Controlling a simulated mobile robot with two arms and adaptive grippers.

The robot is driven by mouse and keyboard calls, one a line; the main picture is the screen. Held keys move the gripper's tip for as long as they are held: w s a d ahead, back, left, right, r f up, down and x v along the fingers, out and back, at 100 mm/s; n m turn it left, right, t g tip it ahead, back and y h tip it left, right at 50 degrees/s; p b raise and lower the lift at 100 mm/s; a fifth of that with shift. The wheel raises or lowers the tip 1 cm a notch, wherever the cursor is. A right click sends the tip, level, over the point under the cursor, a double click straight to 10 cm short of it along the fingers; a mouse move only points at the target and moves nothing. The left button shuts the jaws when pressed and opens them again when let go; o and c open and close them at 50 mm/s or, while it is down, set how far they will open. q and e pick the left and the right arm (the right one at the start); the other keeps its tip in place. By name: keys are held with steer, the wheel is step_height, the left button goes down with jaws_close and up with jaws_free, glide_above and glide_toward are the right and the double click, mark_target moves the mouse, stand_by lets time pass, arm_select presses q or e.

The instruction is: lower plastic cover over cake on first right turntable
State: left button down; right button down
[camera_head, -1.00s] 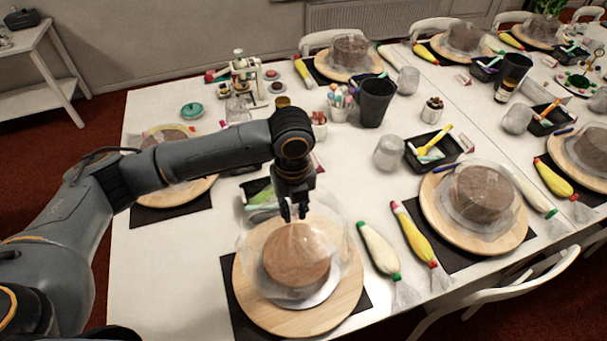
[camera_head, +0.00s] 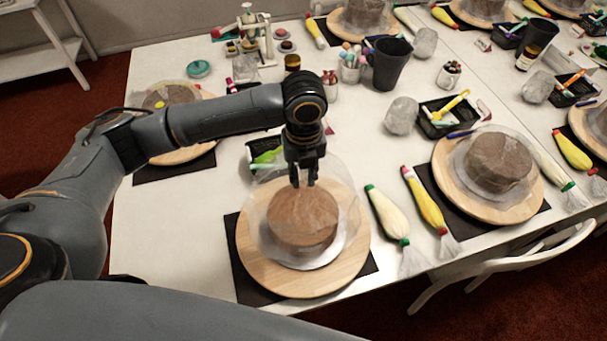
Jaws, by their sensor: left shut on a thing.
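A brown cake (camera_head: 301,222) sits on the round wooden turntable (camera_head: 345,262) at the front of the table, on a black mat. A clear plastic cover (camera_head: 345,195) hangs around and above this cake, its lower edge hard to see. My left gripper (camera_head: 303,183) points straight down over the cake and is shut on the cover. To the right, another wooden turntable (camera_head: 512,209) bears a brown cake under a clear cover (camera_head: 497,162). My right gripper is not in view.
Two piping bags, one white (camera_head: 388,215) and one yellow (camera_head: 424,200), lie between the two turntables. A white chair (camera_head: 510,262) is at the front right.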

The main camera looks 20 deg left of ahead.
mark_target(303, 186)
arm_select(q)
steer(key=shift+f+b, duration=1.65)
steer(key=shift+b, duration=0.15)
steer(key=shift+f, duration=0.25)
steer(key=shift+f+b, duration=0.5)
steer(key=shift+f, duration=3.35)
steer(key=c, duration=1.1)
jaws_free()
